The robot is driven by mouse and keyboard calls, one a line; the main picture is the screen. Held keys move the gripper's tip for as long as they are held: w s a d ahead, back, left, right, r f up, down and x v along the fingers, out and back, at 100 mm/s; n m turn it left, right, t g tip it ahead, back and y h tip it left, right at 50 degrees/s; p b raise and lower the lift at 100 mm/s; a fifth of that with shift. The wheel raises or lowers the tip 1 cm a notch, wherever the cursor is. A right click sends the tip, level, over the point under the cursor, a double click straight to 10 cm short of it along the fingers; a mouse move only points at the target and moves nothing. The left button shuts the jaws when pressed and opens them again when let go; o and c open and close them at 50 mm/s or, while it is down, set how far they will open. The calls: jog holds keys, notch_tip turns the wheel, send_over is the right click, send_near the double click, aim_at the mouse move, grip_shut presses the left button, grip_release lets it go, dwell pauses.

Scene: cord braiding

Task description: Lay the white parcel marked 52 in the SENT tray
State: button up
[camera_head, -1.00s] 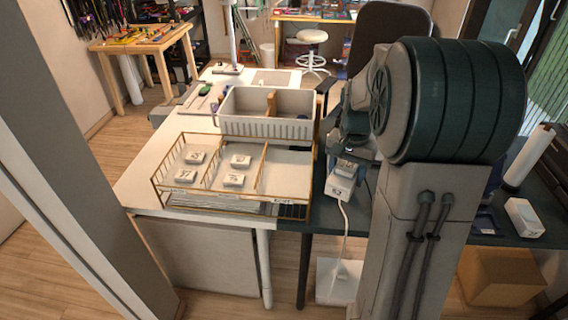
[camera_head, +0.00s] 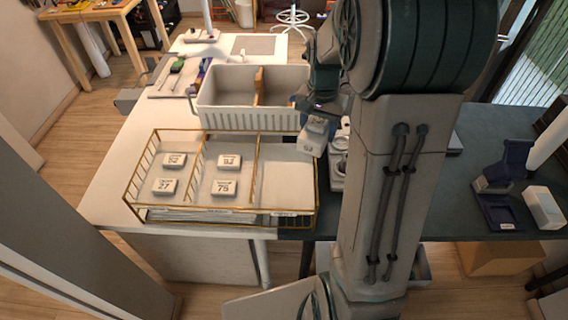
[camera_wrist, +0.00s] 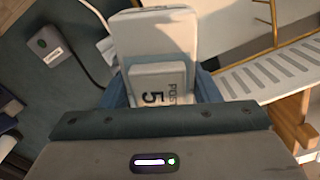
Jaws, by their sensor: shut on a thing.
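My gripper (camera_head: 319,120) is shut on a white parcel (camera_head: 311,142). A longer white part extends past the fingers. A gold wire tray (camera_head: 191,131) has three compartments. The left and middle ones each hold two small white numbered parcels; the right one (camera_head: 285,177) is empty. The held parcel appears beside the tray's back right corner, overlapping its rim in the picture; its height is unclear. The tray's front labels are too small to read.
A white bin (camera_head: 245,118) with a brown divider stands just behind the tray. To the right, the dark table holds a navy stand (camera_head: 497,190) and a white box (camera_head: 543,208). My arm hides part of that table.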

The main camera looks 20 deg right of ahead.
jog(key=p, duration=0.1)
send_over(285, 175)
notch_tip(285, 175, down, 5)
jog(key=shift+d+f, duration=0.1)
jog(key=shift+f, duration=2.15)
jog(key=shift+f, duration=0.3)
jog(key=o, duration=1)
jog(key=shift+r, duration=0.1)
jog(key=shift+r, duration=0.15)
